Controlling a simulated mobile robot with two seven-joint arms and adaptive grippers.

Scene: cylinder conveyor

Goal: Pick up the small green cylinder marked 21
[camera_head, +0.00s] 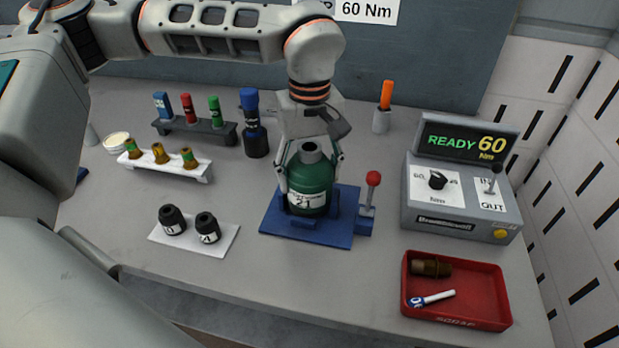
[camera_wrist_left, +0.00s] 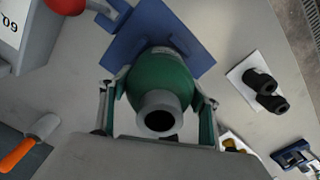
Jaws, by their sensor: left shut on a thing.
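The green cylinder (camera_head: 309,185) stands upright at the blue fixture (camera_head: 276,217) in the middle of the bench. Its white label reads 21, and its open grey neck points up. My left gripper (camera_head: 311,172) comes down from above and is shut on the cylinder, one finger on each side. In the left wrist view the cylinder (camera_wrist_left: 160,82) sits between the two fingers, with the blue fixture (camera_wrist_left: 150,30) behind it. Its bottom is hidden by the fixture, so I cannot tell whether it touches the base. My right gripper is not in view.
A red-knobbed lever (camera_head: 372,180) stands right of the cylinder. A grey console (camera_head: 460,213) reads READY 60 Nm. A red scrap tray (camera_head: 484,322) is at front right.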

